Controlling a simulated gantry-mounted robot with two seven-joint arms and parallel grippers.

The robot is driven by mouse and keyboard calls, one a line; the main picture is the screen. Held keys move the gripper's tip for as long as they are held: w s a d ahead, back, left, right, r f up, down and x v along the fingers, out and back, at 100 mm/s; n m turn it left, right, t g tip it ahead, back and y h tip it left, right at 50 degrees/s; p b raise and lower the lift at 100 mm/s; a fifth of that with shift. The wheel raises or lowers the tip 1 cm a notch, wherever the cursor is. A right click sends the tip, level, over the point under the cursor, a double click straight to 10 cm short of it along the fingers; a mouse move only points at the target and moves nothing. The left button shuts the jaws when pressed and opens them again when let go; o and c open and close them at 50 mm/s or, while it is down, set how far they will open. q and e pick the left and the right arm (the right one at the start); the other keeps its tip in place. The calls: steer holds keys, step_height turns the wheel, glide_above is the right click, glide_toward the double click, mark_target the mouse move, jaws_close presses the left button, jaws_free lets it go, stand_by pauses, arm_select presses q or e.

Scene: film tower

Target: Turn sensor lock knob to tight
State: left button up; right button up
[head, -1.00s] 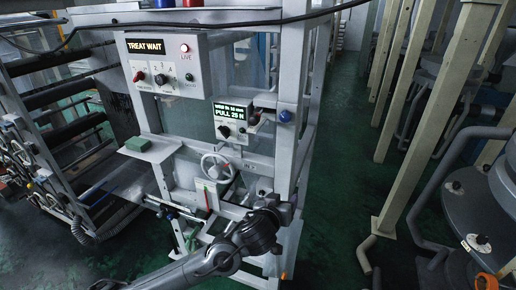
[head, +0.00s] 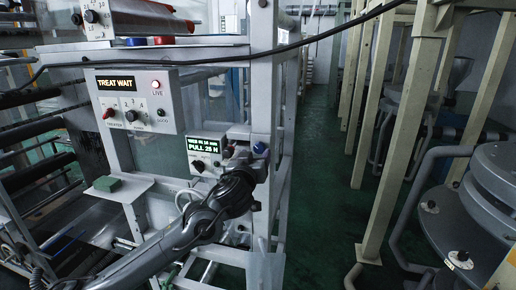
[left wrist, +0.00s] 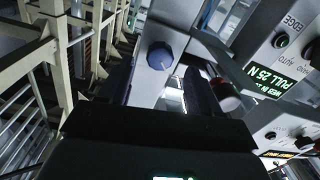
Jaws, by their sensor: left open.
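A blue knob (head: 260,148) sits on the upright grey frame post, right of the small control box; I take it for the sensor lock knob. In the left wrist view the blue knob (left wrist: 160,57) shows a pale pointer line and lies ahead, between the directions of the two fingers. My left gripper (left wrist: 158,74) is open and empty, its dark fingers apart. In the head view my left gripper (head: 244,160) is just below and left of the knob, partly hidden by its wrist. My right gripper is not in view.
The control box (head: 205,155) with a green "PULL 25 N" display stands left of the knob. A dark red round-ended part (left wrist: 225,95) lies close to the right finger. The "TREAT WAIT" panel (head: 138,105) is further left. Beige posts (head: 402,130) stand across the aisle.

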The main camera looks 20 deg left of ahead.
mark_target(259, 150)
arm_select(q)
steer(key=shift+w+a+p, duration=0.2)
steer(key=shift+w+p, duration=0.2)
steer(key=shift+w, duration=1.65)
steer(key=c, duration=1)
steer(key=shift+f, duration=0.1)
steer(key=shift+c, duration=0.2)
